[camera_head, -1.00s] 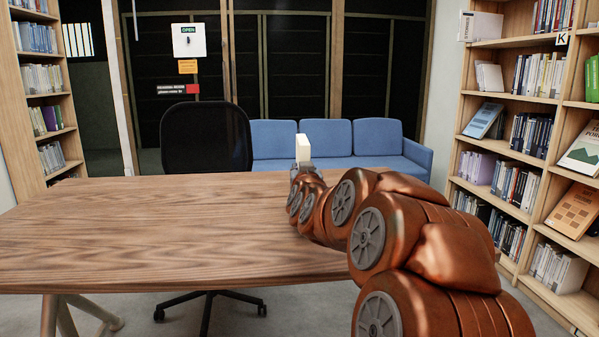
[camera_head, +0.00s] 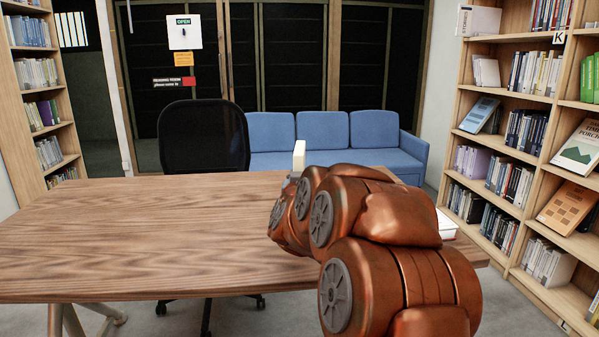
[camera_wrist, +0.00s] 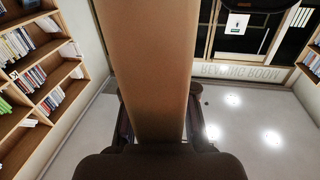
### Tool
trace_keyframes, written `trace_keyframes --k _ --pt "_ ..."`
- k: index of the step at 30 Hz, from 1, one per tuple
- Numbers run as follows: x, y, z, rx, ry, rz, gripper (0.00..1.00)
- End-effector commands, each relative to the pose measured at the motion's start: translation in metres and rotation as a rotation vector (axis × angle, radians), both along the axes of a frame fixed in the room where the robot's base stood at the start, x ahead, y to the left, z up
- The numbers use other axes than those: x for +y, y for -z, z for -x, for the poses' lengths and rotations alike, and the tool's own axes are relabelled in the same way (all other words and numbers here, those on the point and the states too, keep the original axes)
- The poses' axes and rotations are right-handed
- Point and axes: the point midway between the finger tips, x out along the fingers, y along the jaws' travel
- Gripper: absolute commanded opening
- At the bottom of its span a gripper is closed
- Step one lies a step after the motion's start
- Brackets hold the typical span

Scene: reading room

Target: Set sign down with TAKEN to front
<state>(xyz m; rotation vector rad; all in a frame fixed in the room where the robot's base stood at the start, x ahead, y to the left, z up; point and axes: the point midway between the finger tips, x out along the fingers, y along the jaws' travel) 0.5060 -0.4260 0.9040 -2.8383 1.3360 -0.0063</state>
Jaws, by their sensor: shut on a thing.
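The sign (camera_head: 299,155) is a small pale cream block that stands upright above the far part of the wooden table (camera_head: 130,235). In the wrist view the sign (camera_wrist: 150,70) is a long tan panel running up from between the fingers. My gripper (camera_wrist: 158,128) is shut on it, with dark fingers at either side. In the head view my arm hides most of the gripper, and only a little grey shows below the sign. I see no lettering on the faces in view, so I cannot tell where TAKEN is. Whether the sign touches the table is hidden.
The left and middle of the tabletop are clear. A white and red item (camera_head: 446,224) lies near its right edge, partly behind my arm. A black office chair (camera_head: 204,137) stands behind the table, with a blue sofa (camera_head: 325,135) beyond. A bookcase (camera_head: 510,140) stands at right.

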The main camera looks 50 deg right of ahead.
Motion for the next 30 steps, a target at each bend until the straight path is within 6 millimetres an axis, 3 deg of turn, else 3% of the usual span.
trace_keyframes --k 30 --pt "0.0006 -0.0029 -0.0010 0.002 0.162 0.000 0.00"
